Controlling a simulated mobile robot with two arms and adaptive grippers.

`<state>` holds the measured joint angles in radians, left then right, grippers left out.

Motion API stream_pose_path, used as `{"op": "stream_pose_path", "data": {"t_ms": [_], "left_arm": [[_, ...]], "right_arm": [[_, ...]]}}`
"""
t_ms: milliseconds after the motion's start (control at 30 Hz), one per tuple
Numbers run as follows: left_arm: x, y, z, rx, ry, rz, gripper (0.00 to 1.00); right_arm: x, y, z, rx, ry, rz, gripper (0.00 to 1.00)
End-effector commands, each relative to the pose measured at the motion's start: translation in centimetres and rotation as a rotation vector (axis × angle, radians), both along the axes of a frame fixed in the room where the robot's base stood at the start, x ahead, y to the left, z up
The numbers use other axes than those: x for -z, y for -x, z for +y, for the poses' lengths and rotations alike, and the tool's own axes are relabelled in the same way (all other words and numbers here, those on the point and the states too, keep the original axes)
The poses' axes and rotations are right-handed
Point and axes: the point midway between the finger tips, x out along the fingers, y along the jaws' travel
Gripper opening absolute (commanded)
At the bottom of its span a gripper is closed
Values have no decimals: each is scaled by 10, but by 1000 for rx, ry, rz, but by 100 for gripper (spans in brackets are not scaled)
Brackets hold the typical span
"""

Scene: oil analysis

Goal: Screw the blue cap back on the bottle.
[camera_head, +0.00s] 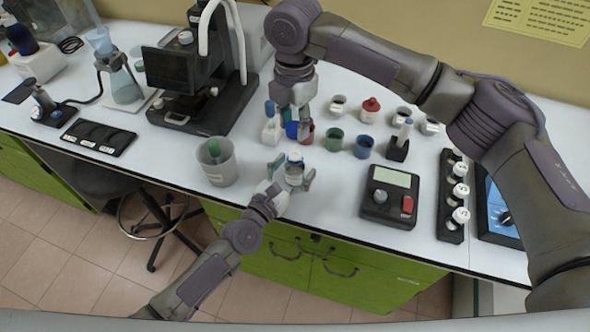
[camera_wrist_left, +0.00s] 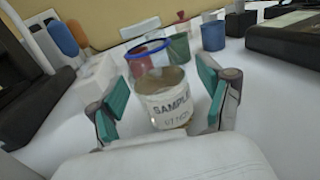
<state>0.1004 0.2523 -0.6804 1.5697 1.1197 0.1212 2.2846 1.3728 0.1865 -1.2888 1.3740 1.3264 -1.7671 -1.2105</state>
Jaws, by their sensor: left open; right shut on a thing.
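The sample bottle (camera_head: 294,174) stands upright on the white bench near its front edge. In the left wrist view the sample bottle (camera_wrist_left: 168,103) has a white label, brownish contents and a blue ring at its open top. My left gripper (camera_head: 293,181) is open, one finger on each side of the bottle; its teal pads also show in the left wrist view (camera_wrist_left: 162,100) with gaps beside the bottle. My right gripper (camera_head: 292,116) is behind and above the bottle, pointing down, shut on the blue cap (camera_head: 291,131), which is partly hidden.
Red (camera_head: 307,136), green (camera_head: 334,140) and blue (camera_head: 363,147) cups stand behind and right of the bottle. A grey bin (camera_head: 217,168) stands left, a scale (camera_head: 389,196) right.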

Motion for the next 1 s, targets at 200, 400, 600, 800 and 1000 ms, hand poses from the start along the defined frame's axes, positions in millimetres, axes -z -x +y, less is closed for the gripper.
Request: {"op": "stream_pose_path", "data": {"t_ms": [200,400,600,800,1000], "left_arm": [[0,0,0,0,0,0,54],[0,0,0,0,0,0,21],[0,0,0,0,0,0,0],[0,0,0,0,0,0,0],[0,0,0,0,0,0,0]], "right_arm": [[0,0,0,0,0,0,25],[0,0,0,0,0,0,25],[0,0,0,0,0,0,25],[10,0,0,0,0,1,25],[40,1,0,1,1,2,25]]}}
